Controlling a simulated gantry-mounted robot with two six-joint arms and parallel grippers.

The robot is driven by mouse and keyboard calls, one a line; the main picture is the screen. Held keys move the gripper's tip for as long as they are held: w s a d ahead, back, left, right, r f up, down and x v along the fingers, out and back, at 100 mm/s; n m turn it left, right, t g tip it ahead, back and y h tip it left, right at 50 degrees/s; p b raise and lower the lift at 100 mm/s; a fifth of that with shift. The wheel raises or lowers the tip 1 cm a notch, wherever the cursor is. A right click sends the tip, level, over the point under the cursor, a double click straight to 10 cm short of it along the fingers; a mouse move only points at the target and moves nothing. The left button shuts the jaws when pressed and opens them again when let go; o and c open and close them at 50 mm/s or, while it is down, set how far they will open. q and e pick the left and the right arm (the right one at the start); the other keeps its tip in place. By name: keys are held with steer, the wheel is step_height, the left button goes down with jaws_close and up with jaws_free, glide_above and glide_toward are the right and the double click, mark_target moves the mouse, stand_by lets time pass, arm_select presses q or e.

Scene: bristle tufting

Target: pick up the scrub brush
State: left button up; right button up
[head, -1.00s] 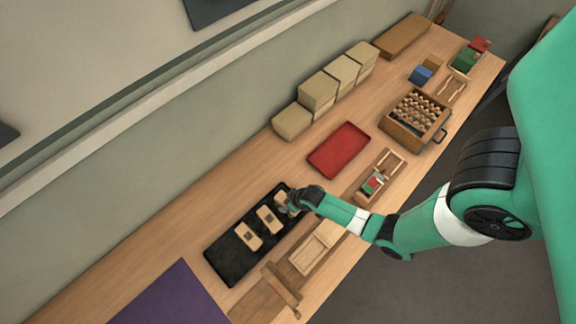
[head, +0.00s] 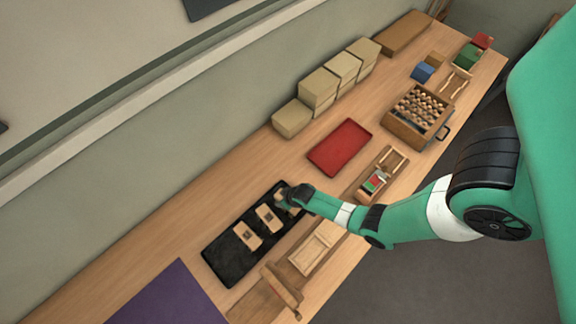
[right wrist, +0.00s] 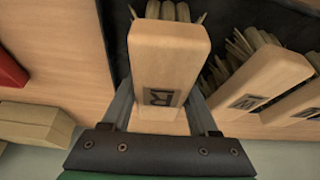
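My right gripper (head: 284,199) is over the far-right end of a black tray (head: 224,266). In the right wrist view, its two fingers (right wrist: 160,112) lie on either side of a wooden scrub brush (right wrist: 168,55) with a dark "R" label. The fingers look close to its sides, but whether they press on it is unclear. Pale bristles show at the brush's far end. Two similar brushes, (head: 247,236) and (head: 269,217), lie beside it in the tray. My left gripper is not in view.
A red tray (head: 340,147) and tan boxes (head: 292,118) stand further up the bench. A wooden holder (head: 383,174), a light wooden frame (head: 315,250) and a board with a raised bar (head: 281,288) line the near edge. A purple mat (head: 170,298) lies at lower left.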

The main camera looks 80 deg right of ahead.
jaws_close()
steer(key=r+p, duration=0.1)
steer(key=r, duration=0.2)
steer(key=r+p, duration=0.1)
steer(key=shift+s+a+r+p, duration=0.25)
steer(key=shift+a+r+p, duration=0.05)
steer(key=s+a+r+p, duration=0.1)
steer(key=r, duration=0.1)
steer(key=s+a+r+p, duration=0.2)
steer(key=r+p, duration=0.1)
steer(key=shift+r, duration=0.3)
steer(key=s+a+r+p, duration=0.2)
steer(key=s+a+p, duration=0.1)
steer(key=s+a, duration=0.3)
steer(key=shift+s+a+r, duration=0.15)
steer(key=shift+a+r, duration=0.1)
steer(key=shift+r, duration=0.15)
